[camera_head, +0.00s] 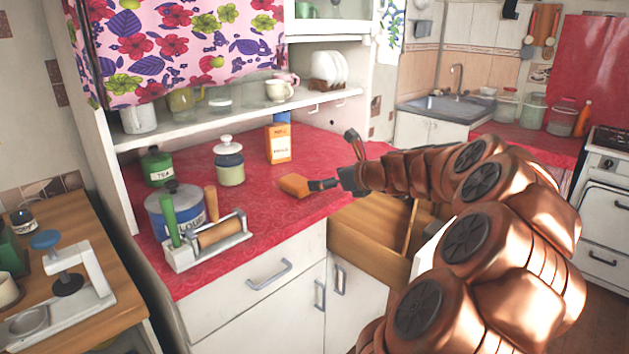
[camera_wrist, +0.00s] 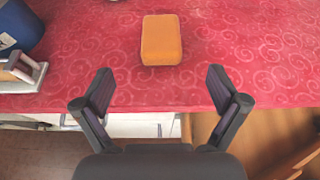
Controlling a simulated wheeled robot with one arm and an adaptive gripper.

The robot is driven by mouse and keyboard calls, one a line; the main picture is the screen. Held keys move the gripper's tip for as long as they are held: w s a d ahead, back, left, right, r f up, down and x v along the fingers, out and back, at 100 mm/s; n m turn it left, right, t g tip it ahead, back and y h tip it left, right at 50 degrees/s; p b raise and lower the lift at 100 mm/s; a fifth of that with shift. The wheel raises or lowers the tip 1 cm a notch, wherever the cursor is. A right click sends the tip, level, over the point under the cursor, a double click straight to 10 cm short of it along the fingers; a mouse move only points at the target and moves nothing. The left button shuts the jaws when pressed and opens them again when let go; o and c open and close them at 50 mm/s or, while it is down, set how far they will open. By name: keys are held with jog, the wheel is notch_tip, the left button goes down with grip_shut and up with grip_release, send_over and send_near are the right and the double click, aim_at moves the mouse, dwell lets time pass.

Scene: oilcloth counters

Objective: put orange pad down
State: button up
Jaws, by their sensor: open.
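The orange pad (camera_head: 294,186) lies on the red oilcloth counter (camera_head: 262,224) close to its front edge. In the wrist view the orange pad (camera_wrist: 161,40) lies flat on the red cloth, beyond my fingertips and between their lines. My gripper (camera_head: 330,184) is at the counter's front edge, just right of the pad in the head view. In the wrist view my gripper (camera_wrist: 160,90) has its two fingers wide apart with nothing between them. The pad looks apart from both fingers there.
An open wooden drawer (camera_head: 372,242) juts out below my gripper. Behind the pad stands an orange box (camera_head: 278,144); further left are a jar (camera_head: 229,162), a green tea tin (camera_head: 157,166) and a blue canister (camera_head: 172,208) by a white rack (camera_head: 208,246). The cloth around the pad is clear.

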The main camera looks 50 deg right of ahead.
aim_at(297, 180)
jog(key=w+g+p, duration=0.1)
jog(key=w+p, duration=0.1)
jog(key=p, duration=0.1)
jog(key=w+a+r+g+p, duration=0.1)
jog(key=w+g+p, duration=0.1)
jog(key=p, duration=0.2)
jog(key=w+g+p, duration=0.1)
jog(key=p, duration=0.2)
jog(key=shift+w+a+r+y+p, duration=0.25)
jog(key=shift+w+r+y+p, duration=0.1)
jog(key=shift+w+y+p, duration=0.05)
jog(key=shift+w+d+g+h+p, duration=0.35)
jog(key=shift+w+g+p, duration=0.4)
jog(key=shift+p, duration=0.4)
jog(key=shift+s+d+f+p+x, duration=0.15)
jog(key=shift+p+x, duration=0.3)
jog(key=shift+x, duration=0.9)
jog(key=shift+s+d+f+p+x, duration=0.1)
jog(key=shift+d+p+x, duration=0.3)
jog(key=shift+x, duration=0.9)
jog(key=shift+s+p+x, duration=0.1)
jog(key=shift+p+x, duration=0.45)
jog(key=shift+x, duration=0.8)
jog(key=c, duration=1.1)
